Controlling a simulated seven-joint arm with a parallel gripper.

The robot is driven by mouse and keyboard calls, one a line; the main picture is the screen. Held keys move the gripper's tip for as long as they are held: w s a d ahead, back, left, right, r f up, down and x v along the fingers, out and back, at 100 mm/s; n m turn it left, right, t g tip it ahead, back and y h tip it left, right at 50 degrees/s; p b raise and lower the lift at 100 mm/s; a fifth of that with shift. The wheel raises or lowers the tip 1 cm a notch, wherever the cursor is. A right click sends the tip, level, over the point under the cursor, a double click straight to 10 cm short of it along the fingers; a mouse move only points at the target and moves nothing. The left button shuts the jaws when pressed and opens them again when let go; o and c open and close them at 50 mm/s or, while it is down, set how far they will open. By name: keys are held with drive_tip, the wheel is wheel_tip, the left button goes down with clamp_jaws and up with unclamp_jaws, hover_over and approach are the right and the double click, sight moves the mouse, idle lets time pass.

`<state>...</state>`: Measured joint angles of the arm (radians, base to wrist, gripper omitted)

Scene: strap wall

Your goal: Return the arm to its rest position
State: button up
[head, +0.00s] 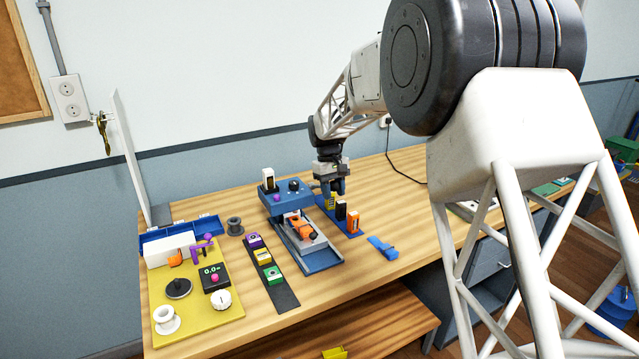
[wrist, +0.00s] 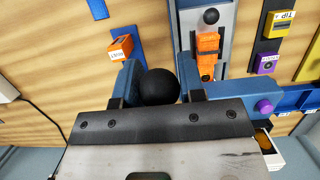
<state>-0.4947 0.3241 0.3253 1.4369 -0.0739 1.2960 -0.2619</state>
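My gripper (head: 333,188) hangs fingers-down over the bench, just right of the blue fixture (head: 285,201) and close to the blue strip of small blocks. In the wrist view my gripper's (wrist: 158,66) two blue fingers stand apart. A black ball (wrist: 158,87) shows between them; I cannot tell whether they touch it. The fixture carries a black knob (head: 293,184) and a purple knob (head: 277,198), also at right in the wrist view (wrist: 264,106). An orange part (head: 302,226) lies on its grey slide, and in the wrist view (wrist: 208,52). My arm reaches out from the right.
A black strip (head: 285,297) holds purple, yellow and green blocks. A blue strip (head: 354,233) holds dark and orange blocks (head: 353,222). A yellow board (head: 196,337) with dials lies at left. A blue clip (head: 382,247) lies front right. Bare bench (head: 405,210) shows at right.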

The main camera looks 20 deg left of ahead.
drive_tip(key=o, duration=0.3)
drive_tip(key=shift+o, duration=0.2)
drive_tip(key=shift+v, duration=3.5)
